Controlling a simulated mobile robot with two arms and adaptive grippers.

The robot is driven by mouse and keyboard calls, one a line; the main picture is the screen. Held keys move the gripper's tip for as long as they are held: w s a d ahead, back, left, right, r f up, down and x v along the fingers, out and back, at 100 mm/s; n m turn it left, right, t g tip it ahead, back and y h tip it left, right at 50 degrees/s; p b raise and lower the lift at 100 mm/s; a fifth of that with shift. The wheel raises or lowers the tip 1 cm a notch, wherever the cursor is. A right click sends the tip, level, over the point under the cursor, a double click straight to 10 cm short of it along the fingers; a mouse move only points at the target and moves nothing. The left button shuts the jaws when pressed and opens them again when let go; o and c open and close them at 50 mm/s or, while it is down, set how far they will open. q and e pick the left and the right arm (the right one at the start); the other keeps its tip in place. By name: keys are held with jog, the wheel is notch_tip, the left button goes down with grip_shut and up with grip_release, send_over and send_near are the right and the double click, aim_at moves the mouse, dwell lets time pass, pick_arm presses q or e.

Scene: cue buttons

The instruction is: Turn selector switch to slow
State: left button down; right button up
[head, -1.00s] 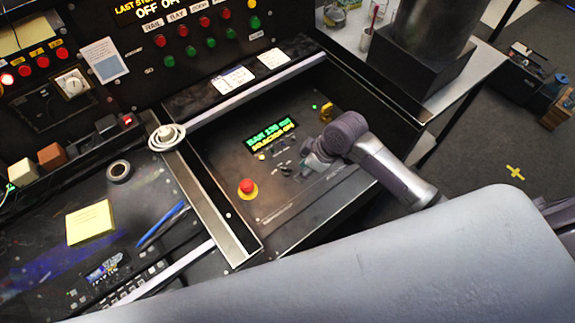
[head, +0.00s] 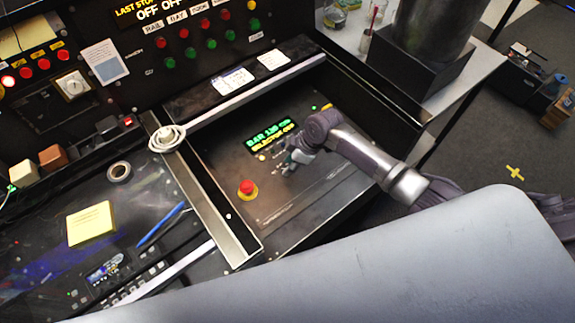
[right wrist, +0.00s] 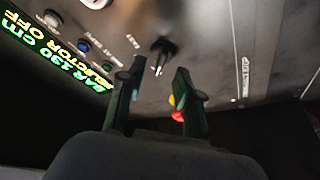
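The selector switch (right wrist: 162,55) is a black knob with a pale pointer on the dark panel in the right wrist view. In the head view it is small and hard to make out beside my gripper. My right gripper (right wrist: 160,68) is open, its two fingers pointing at the knob, one on each side in the picture; I cannot tell if they touch it. In the head view my right gripper (head: 297,157) is low over the panel. The display (head: 271,136) reads "BAR 130 CM" and "SELECTOR OFF"; it also shows in the right wrist view (right wrist: 55,48). My left gripper is not in view.
A red mushroom button (head: 248,188) on a yellow base sits on the same panel, left of my gripper. Small buttons (right wrist: 83,45) lie between display and knob. A raised metal rail (head: 215,205) borders the panel on the left. The panel's lower part is clear.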

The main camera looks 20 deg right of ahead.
jog(key=shift+x, duration=0.95)
grip_shut()
